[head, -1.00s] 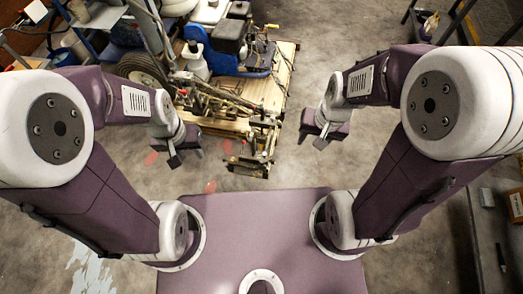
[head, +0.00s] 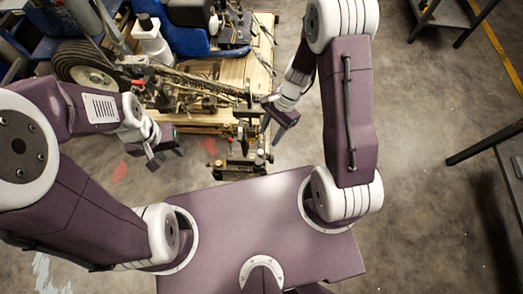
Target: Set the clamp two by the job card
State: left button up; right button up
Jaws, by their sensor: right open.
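The line striper (head: 205,85) stands ahead on a wooden pallet, with metal rods and brackets at its near end. A dark metal assembly (head: 238,165) with upright posts sits at its front right; I cannot tell which part is clamp two. No job card can be made out. My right gripper (head: 272,132) is open and empty, just right of the rods and above the assembly's right side; contact cannot be told. My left gripper (head: 165,158) is open and empty, left of the assembly and apart from it.
A black wheel (head: 88,68) and a white bottle (head: 150,42) are at the striper's left. A dark table (head: 510,165) stands at the right edge, and another (head: 450,18) at the far right. The floor between is clear.

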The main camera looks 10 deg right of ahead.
aim_at(261, 151)
jog(key=b+x, duration=0.5)
jog(key=x, duration=0.4)
jog(key=shift+w, duration=0.1)
jog(key=shift+a, duration=0.1)
grip_shut()
dwell(1.0)
